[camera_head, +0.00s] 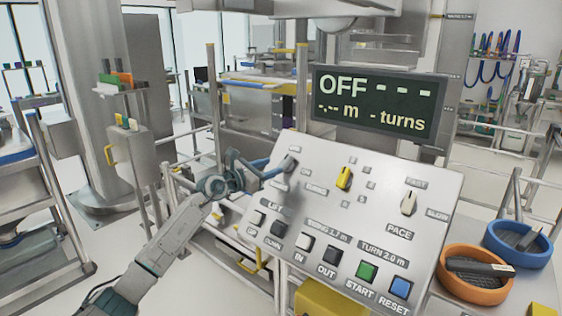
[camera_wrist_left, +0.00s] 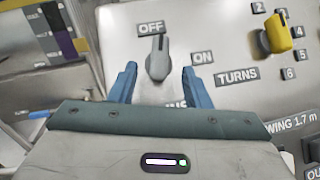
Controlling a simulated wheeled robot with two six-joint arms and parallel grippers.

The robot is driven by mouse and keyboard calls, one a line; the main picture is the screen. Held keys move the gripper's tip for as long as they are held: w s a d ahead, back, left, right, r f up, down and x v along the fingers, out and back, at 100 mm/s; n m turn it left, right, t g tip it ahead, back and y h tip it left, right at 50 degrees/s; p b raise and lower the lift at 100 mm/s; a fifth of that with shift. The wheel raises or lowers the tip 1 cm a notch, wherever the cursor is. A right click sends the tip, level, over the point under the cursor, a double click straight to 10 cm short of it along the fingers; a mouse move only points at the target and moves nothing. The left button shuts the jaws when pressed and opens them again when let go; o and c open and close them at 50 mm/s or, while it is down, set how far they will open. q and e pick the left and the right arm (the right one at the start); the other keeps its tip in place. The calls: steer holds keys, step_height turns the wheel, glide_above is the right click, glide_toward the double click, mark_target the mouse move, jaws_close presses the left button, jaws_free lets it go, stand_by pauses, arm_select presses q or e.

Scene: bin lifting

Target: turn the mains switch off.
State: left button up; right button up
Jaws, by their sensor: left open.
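The mains switch (camera_wrist_left: 157,58) is a grey lever knob on the sloped panel (camera_head: 330,211), between the OFF label (camera_wrist_left: 151,28) and the ON label (camera_wrist_left: 203,57). Its narrow end points up, close to OFF. The display (camera_head: 378,103) above the panel reads OFF with dashes. My left gripper (camera_head: 272,170) is open at the panel's upper left. In the left wrist view its two blue fingers (camera_wrist_left: 159,72) stand apart on either side of the knob's lower end, with gaps showing. My right gripper is not in view.
The panel also has a yellow turns knob (camera_head: 344,178), a pale pace knob (camera_head: 408,203), a green start button (camera_head: 367,271) and a blue reset button (camera_head: 399,287). An orange bowl (camera_head: 467,292) and a blue bowl (camera_head: 533,257) stand to the right. Metal rails stand left of the panel.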

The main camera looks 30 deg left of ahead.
mark_target(283, 162)
arm_select(q)
steer(key=x, duration=0.4)
steer(key=shift+p, duration=0.4)
steer(key=shift+w+d, duration=0.1)
steer(key=shift+w, duration=0.5)
jaws_close()
steer(key=n+y+p, duration=0.1)
steer(key=n+p, duration=0.1)
steer(key=p, duration=0.3)
steer(key=n+y+p, duration=0.1)
steer(key=p, duration=0.4)
steer(key=shift+d+r+n+t+y, duration=0.1)
steer(key=shift+r+n+t+y, duration=0.2)
steer(key=shift+n+t+y, duration=0.1)
steer(key=shift+f, duration=0.1)
steer(key=shift+f+n+p, duration=0.15)
steer(key=shift+n+p, duration=0.15)
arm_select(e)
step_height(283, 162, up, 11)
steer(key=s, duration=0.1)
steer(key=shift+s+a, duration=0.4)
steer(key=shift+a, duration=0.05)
